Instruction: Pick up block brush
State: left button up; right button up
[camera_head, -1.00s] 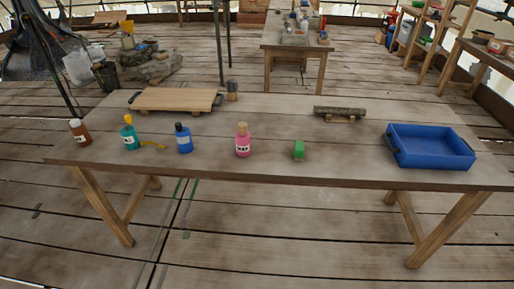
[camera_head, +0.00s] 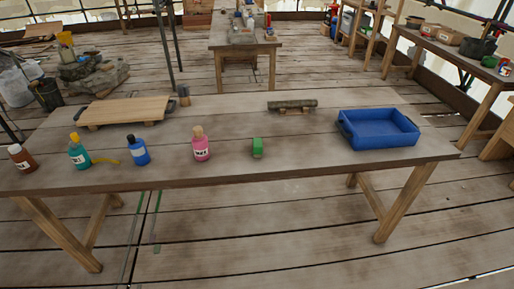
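A long grey-brown bristly bar with a small light wooden piece under it, which looks like the block brush (camera_head: 292,105), lies near the back of the wooden table (camera_head: 330,165), right of the middle. It appears free, with nothing touching it but the table. A small green block (camera_head: 257,147) lies nearer the front edge, left of and in front of the brush. Neither of my grippers shows in the head view, so their state is hidden.
A blue tray (camera_head: 385,139) stands at the table's right. Brown (camera_head: 21,158), teal (camera_head: 78,151), blue (camera_head: 138,150) and pink (camera_head: 201,146) bottles stand along the front left. A wooden board (camera_head: 125,109) and a dark round-topped item (camera_head: 184,95) are behind. Bare tabletop surrounds the brush.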

aim_at(258, 146)
jog(key=k, duration=0.55)
jog(key=u, duration=0.85)
jog(key=i, duration=1.1)
